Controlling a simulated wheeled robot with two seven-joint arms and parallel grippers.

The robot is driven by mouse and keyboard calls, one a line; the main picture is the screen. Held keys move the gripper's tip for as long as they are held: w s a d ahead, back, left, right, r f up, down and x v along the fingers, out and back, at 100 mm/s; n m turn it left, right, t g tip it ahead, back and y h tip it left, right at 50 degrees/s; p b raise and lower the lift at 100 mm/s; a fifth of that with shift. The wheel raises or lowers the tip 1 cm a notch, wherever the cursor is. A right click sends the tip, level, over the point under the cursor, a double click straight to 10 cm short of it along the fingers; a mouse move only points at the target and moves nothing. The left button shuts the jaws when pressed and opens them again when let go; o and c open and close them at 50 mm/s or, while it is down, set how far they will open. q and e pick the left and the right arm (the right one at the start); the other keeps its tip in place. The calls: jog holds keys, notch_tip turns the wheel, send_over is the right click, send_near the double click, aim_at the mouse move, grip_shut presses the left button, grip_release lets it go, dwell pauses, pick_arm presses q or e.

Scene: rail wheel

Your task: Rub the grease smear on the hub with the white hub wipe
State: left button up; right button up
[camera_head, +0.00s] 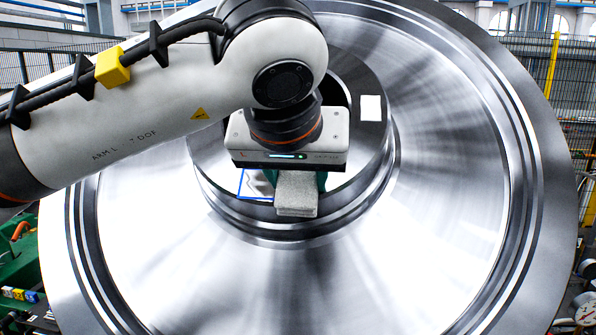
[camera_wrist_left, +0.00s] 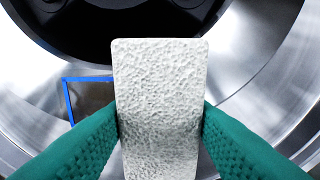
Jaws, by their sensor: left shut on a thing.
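The white hub wipe (camera_head: 297,193) is a pale, rough-textured block; in the left wrist view (camera_wrist_left: 158,100) it stands between two green fingers. My left gripper (camera_head: 297,178) is shut on it, over the lower front of the hub (camera_head: 352,185). A blue outline (camera_head: 243,186) marks a patch on the hub just left of the wipe, and it also shows in the left wrist view (camera_wrist_left: 70,100). Greyish marks show inside the outline, but the grease smear is partly hidden by the wipe and gripper. I cannot tell whether the wipe touches the hub.
The large shiny rail wheel (camera_head: 440,215) fills most of the view around the hub. A small white square (camera_head: 371,108) is on the hub's upper right. Fencing (camera_head: 555,80) stands behind at the right, and green machinery (camera_head: 20,260) is at the lower left.

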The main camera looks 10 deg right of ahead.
aim_at(243, 182)
pick_arm(q)
jog(key=shift+w+a, duration=0.3)
jog(key=shift+a, duration=0.55)
jog(key=shift+w+a, duration=0.3)
jog(key=shift+a, duration=0.6)
jog(key=shift+w+a, duration=0.3)
jog(key=shift+a, duration=0.55)
jog(key=shift+w+a, duration=0.2)
jog(key=shift+a, duration=0.4)
jog(key=shift+w+a, duration=0.15)
jog(key=shift+a, duration=0.45)
jog(key=shift+d, duration=0.1)
jog(key=shift+r, duration=0.1)
jog(key=shift+s+r, duration=0.15)
jog(key=shift+r, duration=0.05)
jog(key=shift+s+a+r, duration=0.2)
jog(key=shift+s+r, duration=0.25)
jog(key=shift+r, duration=0.1)
jog(key=shift+p+v, duration=0.85)
jog(key=shift+v, duration=1.2)
jog(key=shift+f, duration=0.1)
